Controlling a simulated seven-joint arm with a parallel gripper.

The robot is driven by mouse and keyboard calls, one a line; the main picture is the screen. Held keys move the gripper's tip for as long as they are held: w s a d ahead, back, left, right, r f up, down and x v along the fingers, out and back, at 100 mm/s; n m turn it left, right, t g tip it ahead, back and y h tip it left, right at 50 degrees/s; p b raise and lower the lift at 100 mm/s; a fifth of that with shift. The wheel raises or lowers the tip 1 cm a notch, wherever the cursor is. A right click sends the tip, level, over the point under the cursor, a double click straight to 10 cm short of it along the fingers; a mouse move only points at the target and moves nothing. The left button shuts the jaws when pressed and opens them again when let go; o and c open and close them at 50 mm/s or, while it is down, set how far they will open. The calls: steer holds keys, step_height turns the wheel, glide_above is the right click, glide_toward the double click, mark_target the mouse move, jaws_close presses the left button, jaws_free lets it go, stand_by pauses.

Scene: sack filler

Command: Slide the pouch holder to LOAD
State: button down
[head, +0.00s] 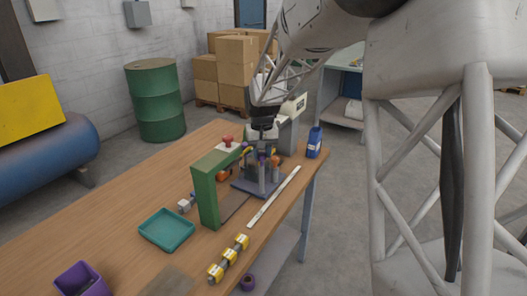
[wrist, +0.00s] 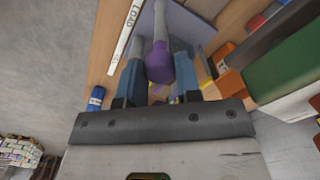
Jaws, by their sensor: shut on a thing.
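The pouch holder is a blue-grey plate (head: 243,185) on the table, at the right side of the green frame; part of it also shows in the wrist view (wrist: 193,32). A grey post with a purple knob (wrist: 160,66) stands up from it. My gripper (head: 263,158) points down over the holder and is shut on the purple knob. In the wrist view the knob lies between my two blue-grey fingers (wrist: 158,78). A white strip (head: 272,197) lies along the holder's front side. The word LOAD is readable on the strip in the wrist view (wrist: 128,38).
A green frame (head: 206,191) stands just left of the holder. A teal tray (head: 148,232), a purple bin (head: 72,281) and yellow-and-grey pieces (head: 229,257) are nearer. A blue bottle (head: 314,143) stands at the table's right end. A red knob (head: 228,140) is behind the frame.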

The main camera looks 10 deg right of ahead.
steer(key=shift+s+a, duration=1.15)
steer(key=c, duration=0.8)
jaws_free()
step_height(320, 180, up, 8)
